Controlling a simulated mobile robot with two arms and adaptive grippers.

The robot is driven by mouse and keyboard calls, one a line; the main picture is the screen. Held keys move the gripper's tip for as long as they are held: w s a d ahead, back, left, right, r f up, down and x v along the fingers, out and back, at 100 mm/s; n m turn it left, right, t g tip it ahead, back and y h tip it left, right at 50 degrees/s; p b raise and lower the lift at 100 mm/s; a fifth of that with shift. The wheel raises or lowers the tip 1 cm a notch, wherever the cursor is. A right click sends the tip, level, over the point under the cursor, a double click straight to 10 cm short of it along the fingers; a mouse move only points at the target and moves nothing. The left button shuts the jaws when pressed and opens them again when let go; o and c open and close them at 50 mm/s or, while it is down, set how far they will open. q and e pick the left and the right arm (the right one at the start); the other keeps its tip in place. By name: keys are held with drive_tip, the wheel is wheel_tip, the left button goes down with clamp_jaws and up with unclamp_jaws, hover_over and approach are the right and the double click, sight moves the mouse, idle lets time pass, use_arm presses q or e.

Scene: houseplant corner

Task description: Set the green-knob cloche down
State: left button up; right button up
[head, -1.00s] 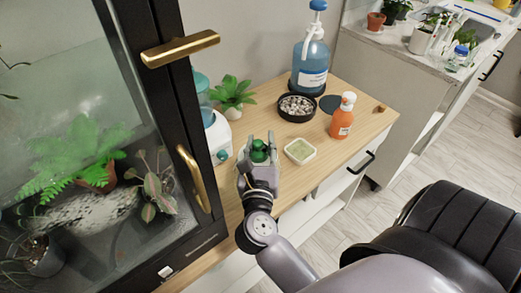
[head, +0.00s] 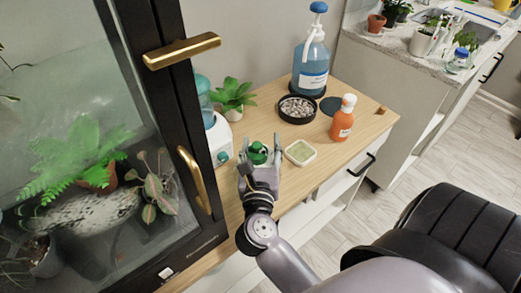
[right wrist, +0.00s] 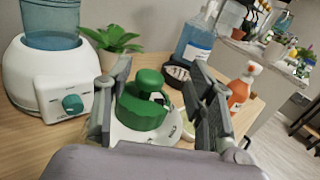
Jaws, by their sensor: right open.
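The green-knob cloche (head: 257,152) stands on the wooden counter (head: 325,165), at its front edge side. In the right wrist view its round green knob (right wrist: 149,82) tops a wider green part (right wrist: 141,112), with a white round piece under it. My right gripper (head: 260,143) is open, with one finger on each side of the cloche. In the right wrist view the open fingers (right wrist: 160,70) show gaps beside the knob. The lower part of the cloche is partly hidden by my gripper. My left gripper is not in view.
A square dish (head: 300,152) stands close on the right. Behind are a bowl of pebbles (head: 297,108), an orange bottle (head: 342,120) and a blue pump bottle (head: 311,65). A white humidifier-like device (right wrist: 45,80), a plant (head: 232,94) and the glass cabinet (head: 183,120) are on the left.

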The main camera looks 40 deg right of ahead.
drive_tip(key=b+v, duration=0.3)
drive_tip(key=v, duration=0.9)
drive_tip(key=shift+b, duration=0.3)
